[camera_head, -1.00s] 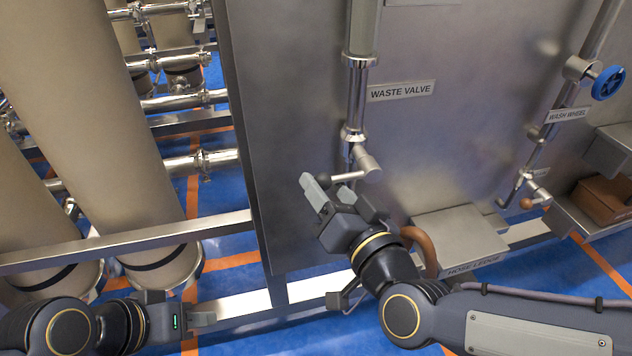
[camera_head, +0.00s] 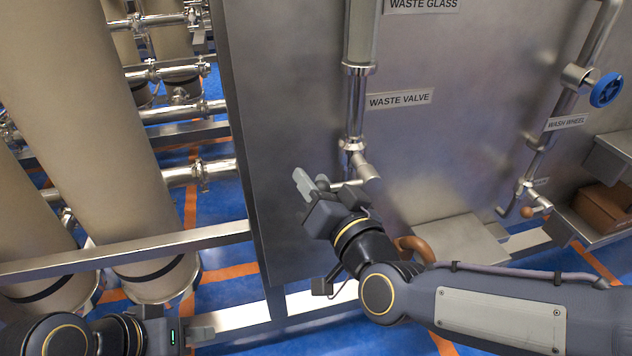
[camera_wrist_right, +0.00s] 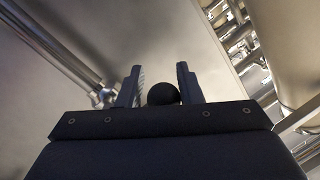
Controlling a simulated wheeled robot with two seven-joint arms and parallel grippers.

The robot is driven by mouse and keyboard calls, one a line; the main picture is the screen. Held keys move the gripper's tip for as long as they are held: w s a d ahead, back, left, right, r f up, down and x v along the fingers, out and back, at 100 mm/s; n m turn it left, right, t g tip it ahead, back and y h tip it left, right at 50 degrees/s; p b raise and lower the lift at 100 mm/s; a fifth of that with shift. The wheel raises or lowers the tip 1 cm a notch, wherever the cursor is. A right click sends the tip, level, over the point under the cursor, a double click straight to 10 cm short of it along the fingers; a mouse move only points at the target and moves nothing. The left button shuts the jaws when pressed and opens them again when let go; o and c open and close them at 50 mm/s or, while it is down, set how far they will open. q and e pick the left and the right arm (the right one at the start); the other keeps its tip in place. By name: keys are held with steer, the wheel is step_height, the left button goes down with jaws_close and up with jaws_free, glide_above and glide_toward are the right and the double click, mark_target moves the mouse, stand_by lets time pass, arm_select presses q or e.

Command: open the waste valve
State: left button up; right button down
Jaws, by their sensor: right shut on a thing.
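The waste valve (camera_head: 363,165) sits on the vertical steel pipe below the "WASTE VALVE" label (camera_head: 399,99). Its short metal lever (camera_head: 350,183) points left and ends in a dark round knob (camera_head: 322,182). My right gripper (camera_head: 316,186) is at the lever's end. In the right wrist view the black knob (camera_wrist_right: 163,94) sits between the two fingers of my right gripper (camera_wrist_right: 161,84), which is shut on it. Part of the knob is hidden by the gripper body. My left gripper (camera_head: 200,332) is low at the left, away from the valve; its jaw opening is unclear.
A steel panel (camera_head: 460,130) stands behind the valve. To the right are a blue wheel (camera_head: 606,90), an orange-knobbed lever (camera_head: 527,211) and a ledge (camera_head: 445,240) with a brown hose loop (camera_head: 415,246). Tan cylinders (camera_head: 100,150) and a horizontal rail (camera_head: 130,247) are at the left.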

steer(key=shift+r, duration=0.35)
steer(key=d+r+m+t+h+b, duration=0.1)
steer(key=d+r+m+b, duration=0.1)
steer(key=m, duration=0.4)
steer(key=w+d+r+m+t+b, duration=0.1)
steer(key=d+r+m+b, duration=0.1)
steer(key=m+b, duration=0.3)
steer(key=w+d+r+m+t+h+b, duration=0.1)
steer(key=d+r+m+b, duration=0.2)
steer(key=m, duration=0.5)
steer(key=shift+w+d+r+h+b, duration=0.1)
steer(key=shift+w+r+h+b, duration=0.15)
steer(key=shift+r+b, duration=0.35)
steer(key=shift+w+d+f+m+t+b, duration=0.1)
steer(key=shift+d+m+t+b, duration=0.25)
steer(key=shift+m, duration=0.35)
steer(key=shift+d, duration=0.1)
steer(key=shift+f, duration=0.1)
steer(key=c, duration=1.1)
jaws_free()
steer(key=shift+d, duration=0.1)
